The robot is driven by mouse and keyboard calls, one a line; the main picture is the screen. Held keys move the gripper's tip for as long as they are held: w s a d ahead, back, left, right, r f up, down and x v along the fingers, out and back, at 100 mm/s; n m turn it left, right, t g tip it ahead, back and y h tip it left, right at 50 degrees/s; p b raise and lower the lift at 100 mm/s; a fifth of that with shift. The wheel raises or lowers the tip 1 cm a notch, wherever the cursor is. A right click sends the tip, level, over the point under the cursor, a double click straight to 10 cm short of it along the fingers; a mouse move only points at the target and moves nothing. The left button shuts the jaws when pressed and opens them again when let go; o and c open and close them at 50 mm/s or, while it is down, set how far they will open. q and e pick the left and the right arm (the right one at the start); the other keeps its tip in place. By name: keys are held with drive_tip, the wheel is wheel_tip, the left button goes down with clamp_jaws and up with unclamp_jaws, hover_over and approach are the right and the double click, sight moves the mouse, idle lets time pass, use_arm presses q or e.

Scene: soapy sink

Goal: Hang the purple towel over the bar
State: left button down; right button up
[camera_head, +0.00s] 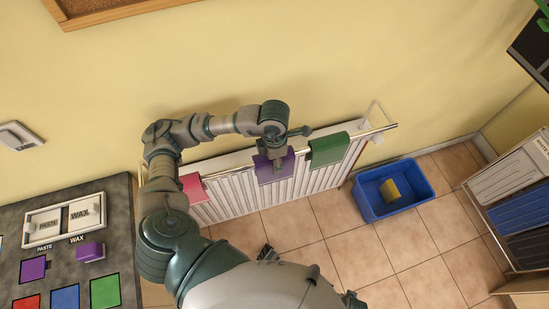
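The purple towel (285,171) is at the bar (217,174) in front of the white radiator, between a pink towel and a green towel. Its lower part hangs down in front of the radiator. My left arm reaches over from the left, and its gripper (277,160) points down at the upper part of the purple towel. The gripper overlaps the towel in the view. Whether its fingers are closed on the cloth is too small to tell. The wrist hides part of the bar and the towel's top edge.
The pink towel (193,188) and green towel (329,150) hang on the bar. The radiator (231,193) stands against the yellow wall. A blue bin (401,206) with a yellow sponge (390,191) stands on the tiled floor at right. A dark counter (115,205) is at left, a rack (515,180) at far right.

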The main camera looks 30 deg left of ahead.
use_arm(q)
drive_tip(key=shift+c, duration=1.8)
unclamp_jaws()
wheel_tip(320, 180, up, 12)
drive_tip(key=shift+a+f, duration=0.1)
